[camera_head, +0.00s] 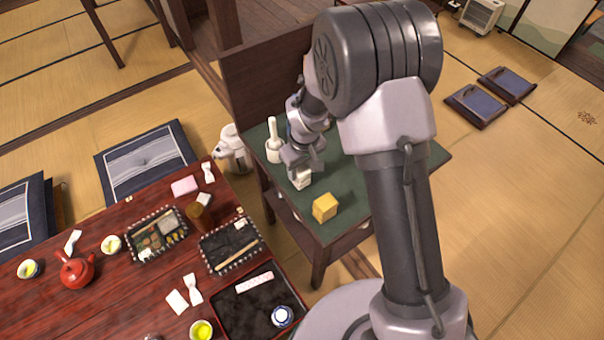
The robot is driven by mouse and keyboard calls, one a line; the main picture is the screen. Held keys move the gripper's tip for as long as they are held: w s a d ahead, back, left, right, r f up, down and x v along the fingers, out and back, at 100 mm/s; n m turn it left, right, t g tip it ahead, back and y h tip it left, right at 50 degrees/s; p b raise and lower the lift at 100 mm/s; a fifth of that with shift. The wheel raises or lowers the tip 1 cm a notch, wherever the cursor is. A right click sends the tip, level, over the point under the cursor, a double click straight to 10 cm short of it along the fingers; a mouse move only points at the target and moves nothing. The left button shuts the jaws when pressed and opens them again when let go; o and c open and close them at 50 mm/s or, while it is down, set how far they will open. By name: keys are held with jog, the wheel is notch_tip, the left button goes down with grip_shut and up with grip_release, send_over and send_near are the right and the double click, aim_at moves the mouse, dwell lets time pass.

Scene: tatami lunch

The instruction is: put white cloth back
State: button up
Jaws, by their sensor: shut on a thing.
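My gripper (300,168) is over the green-topped side table (348,186), pointing down. It is shut on a small white folded thing, which looks like the white cloth (302,181). The cloth is at or just above the green top; I cannot tell whether it touches. Its upper part is hidden by the jaws. A yellow block (325,207) sits on the same table, in front and to the right of the cloth. A white bottle-like thing (274,142) stands at the table's left back.
The red lunch table (110,285) at left holds trays (243,310), tea cups (201,330), a red teapot (76,269), a pink block (185,186) and white napkins (193,289). A white kettle (232,149) stands between the tables.

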jog(key=shift+f, duration=0.8)
jog(key=shift+r, duration=0.15)
grip_shut()
jog(key=o, duration=1.2)
grip_release()
